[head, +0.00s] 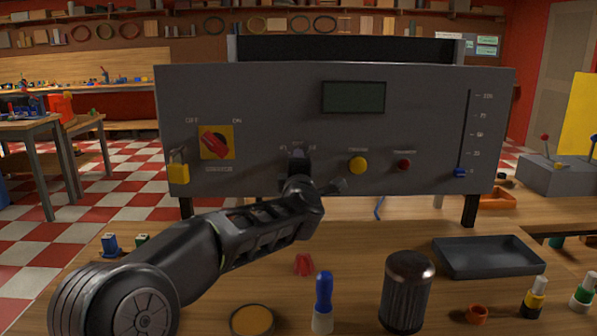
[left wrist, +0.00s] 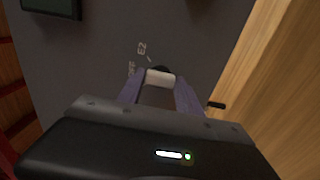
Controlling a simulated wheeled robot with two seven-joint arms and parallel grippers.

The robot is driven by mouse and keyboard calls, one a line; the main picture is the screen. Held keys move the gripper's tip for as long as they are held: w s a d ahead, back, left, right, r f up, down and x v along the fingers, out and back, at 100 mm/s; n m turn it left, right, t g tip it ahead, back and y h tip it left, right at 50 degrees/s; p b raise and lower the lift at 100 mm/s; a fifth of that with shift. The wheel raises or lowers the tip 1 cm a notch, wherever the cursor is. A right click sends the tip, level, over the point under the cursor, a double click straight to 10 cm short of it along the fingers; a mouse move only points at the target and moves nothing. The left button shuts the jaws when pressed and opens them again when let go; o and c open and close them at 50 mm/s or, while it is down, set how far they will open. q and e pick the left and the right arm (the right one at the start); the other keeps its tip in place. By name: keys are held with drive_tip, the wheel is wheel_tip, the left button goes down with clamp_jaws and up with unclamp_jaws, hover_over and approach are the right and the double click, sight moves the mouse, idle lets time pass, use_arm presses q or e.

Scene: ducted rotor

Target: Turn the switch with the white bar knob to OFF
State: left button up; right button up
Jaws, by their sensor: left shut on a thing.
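The white bar knob (left wrist: 160,78) shows in the left wrist view on the grey panel, between the two purple fingertips of my left gripper (left wrist: 160,92). The gripper is shut on the knob. My right gripper is in neither view.
A red rotary switch (head: 214,143) on a yellow plate, marked OFF and ON, sits left, with a yellow padlock (head: 178,173) below. Right are a yellow button (head: 358,165), a red button (head: 404,165) and a blue slider (head: 460,172). A dark cylinder (head: 407,295) and a tray (head: 488,258) stand in front.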

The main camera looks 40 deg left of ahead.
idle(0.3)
use_arm(q)
drive_tip(key=o, duration=1.4)
drive_tip(key=v, duration=0.7)
drive_tip(key=shift+s+d, duration=0.25)
drive_tip(key=shift+s, duration=0.05)
